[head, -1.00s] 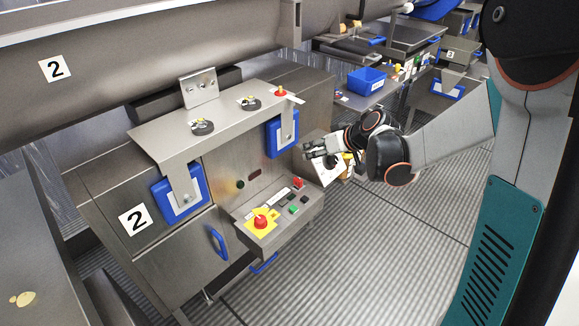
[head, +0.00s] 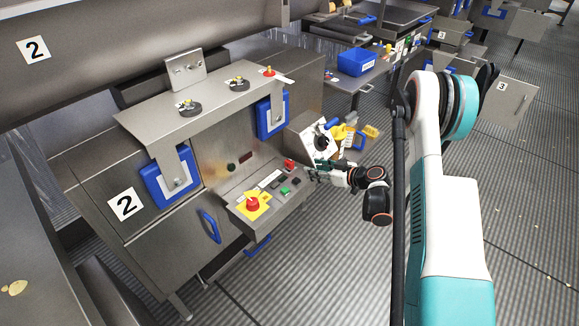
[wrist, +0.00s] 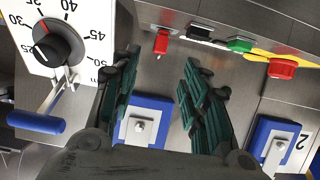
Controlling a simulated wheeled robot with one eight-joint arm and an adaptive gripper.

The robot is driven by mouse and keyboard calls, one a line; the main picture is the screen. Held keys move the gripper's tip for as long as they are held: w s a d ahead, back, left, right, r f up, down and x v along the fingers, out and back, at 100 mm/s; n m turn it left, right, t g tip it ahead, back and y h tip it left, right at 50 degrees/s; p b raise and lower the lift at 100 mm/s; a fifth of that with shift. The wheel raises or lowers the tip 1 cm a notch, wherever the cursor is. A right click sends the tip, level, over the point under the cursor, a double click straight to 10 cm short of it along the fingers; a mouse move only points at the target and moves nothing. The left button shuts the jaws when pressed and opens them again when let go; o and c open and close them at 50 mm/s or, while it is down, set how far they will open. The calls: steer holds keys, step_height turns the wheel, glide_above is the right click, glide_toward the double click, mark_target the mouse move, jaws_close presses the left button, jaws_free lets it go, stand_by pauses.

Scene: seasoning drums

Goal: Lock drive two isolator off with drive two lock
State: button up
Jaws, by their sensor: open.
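My gripper (head: 314,171) is open and empty beside the right end of the drive two control box (head: 265,193). In the wrist view its dark green fingers (wrist: 162,66) are spread, with a small red handle (wrist: 161,43) beyond the gap; it is not touched. That red handle also shows on the box in the head view (head: 289,164). A red knob on a yellow plate (head: 252,203) sits at the box's near left; it is at upper right in the wrist view (wrist: 282,68). I cannot tell which red control is the isolator. No lock can be clearly made out.
A white dial panel (head: 308,135) with a black knob (wrist: 55,48) and a blue-gripped lever (wrist: 37,122) stands close to my gripper. Yellow items (head: 371,131) are behind it. A steel shelf (head: 205,110) overhangs the cabinet. Ribbed floor lies open at front right.

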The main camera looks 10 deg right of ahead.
mark_target(293, 163)
steer(key=p+x, duration=0.1)
steer(key=x, duration=0.6)
steer(key=shift+w+f, duration=0.1)
steer(key=shift+f, duration=0.05)
steer(key=shift+a+r+b+x, duration=0.15)
steer(key=shift+b+x, duration=0.25)
steer(key=shift+x, duration=0.7)
steer(key=shift+r+b+x, duration=0.15)
steer(key=shift+b+x, duration=0.3)
steer(key=shift+x, duration=0.65)
steer(key=shift+a+r+b+x, duration=0.15)
steer(key=shift+b+x, duration=0.25)
steer(key=shift+x, duration=0.7)
steer(key=shift+d, duration=0.1)
jaws_close()
